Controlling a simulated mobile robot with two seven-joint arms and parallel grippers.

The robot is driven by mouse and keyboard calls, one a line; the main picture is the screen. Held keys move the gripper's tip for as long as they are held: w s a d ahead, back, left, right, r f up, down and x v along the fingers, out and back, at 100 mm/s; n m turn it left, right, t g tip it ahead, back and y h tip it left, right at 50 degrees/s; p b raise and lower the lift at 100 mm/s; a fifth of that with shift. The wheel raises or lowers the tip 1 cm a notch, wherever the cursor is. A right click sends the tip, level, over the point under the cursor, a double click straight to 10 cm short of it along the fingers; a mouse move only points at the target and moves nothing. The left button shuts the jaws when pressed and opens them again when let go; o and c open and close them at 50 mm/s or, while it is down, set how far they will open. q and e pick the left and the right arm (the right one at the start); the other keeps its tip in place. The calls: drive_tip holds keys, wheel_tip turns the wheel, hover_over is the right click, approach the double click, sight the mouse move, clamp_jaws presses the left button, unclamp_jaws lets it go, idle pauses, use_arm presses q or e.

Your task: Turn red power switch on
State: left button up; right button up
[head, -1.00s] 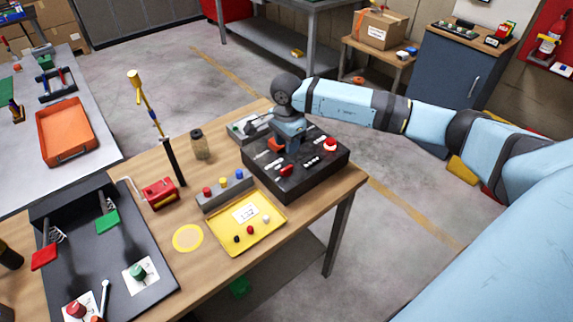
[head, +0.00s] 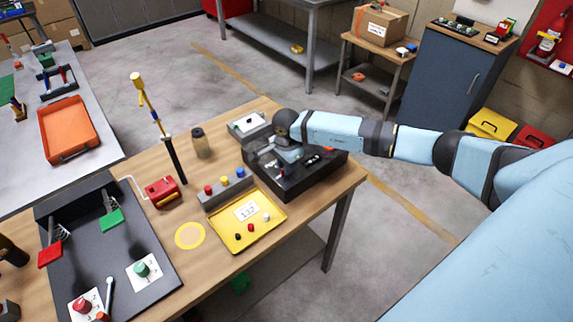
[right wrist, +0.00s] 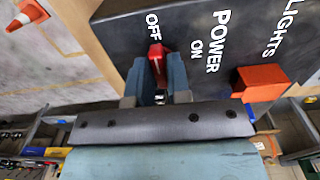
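The red power switch (right wrist: 156,52) shows in the right wrist view on a dark panel, just below the word OFF, with ON and POWER printed to its right. My right gripper (right wrist: 157,72) has its two fingers on either side of the switch, with little gap, and appears shut on it. In the head view the black control box (head: 308,182) stands at the table's right end. My right gripper (head: 285,158) is down at its top, and my wrist hides the switch there. My left gripper is not in view.
A yellow tray (head: 238,240), a grey button bar (head: 213,200) and a jar (head: 201,142) stand left of the box. A grey device (head: 250,127) lies behind it.

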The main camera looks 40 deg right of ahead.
clamp_jaws()
